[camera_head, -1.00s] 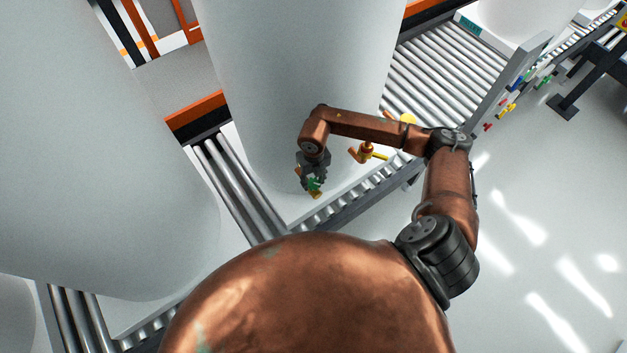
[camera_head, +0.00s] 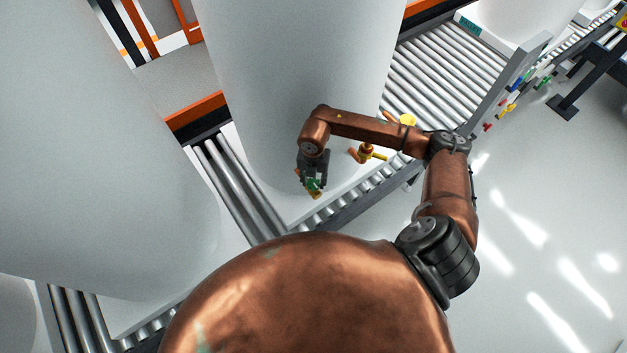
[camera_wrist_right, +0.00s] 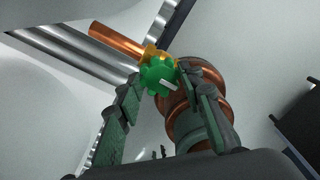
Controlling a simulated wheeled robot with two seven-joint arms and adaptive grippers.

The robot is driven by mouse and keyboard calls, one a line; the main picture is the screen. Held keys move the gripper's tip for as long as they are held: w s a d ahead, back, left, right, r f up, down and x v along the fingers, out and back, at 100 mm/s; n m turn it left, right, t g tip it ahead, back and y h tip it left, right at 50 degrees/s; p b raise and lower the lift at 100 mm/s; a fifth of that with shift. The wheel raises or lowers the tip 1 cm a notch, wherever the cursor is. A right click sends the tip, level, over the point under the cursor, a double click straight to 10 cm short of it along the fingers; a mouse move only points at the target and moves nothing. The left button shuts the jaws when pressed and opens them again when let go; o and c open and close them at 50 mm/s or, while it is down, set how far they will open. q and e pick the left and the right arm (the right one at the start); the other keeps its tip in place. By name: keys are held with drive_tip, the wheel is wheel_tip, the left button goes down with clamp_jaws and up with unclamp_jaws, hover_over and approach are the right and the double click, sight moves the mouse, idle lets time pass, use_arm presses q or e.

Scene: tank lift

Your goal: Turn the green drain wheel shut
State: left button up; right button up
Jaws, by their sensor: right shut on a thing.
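The green drain wheel (camera_head: 313,185) sits low at the front of the middle white tank (camera_head: 300,80), with a bit of yellow fitting (camera_head: 316,195) just below it. My right gripper (camera_head: 312,186) is at the wheel, with its fingers around it. In the right wrist view the green wheel (camera_wrist_right: 158,76) lies between the fingertips (camera_wrist_right: 160,80), in front of a yellow fitting (camera_wrist_right: 154,54) and a copper pipe (camera_wrist_right: 116,40). The fingers cover part of the wheel's edge. My left gripper is not in view.
A copper and yellow valve fitting (camera_head: 367,152) stands to the right of the gripper, close under my forearm. A roller conveyor (camera_head: 450,70) runs behind at the right. Another large white tank (camera_head: 90,150) fills the left. Open floor (camera_head: 540,240) lies at the right.

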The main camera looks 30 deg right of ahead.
sight(313, 183)
idle(0.4)
drive_tip(key=o, duration=1.2)
drive_tip(key=shift+c, duration=0.2)
drive_tip(key=shift+r, duration=0.1)
wheel_tip(313, 183, up, 12)
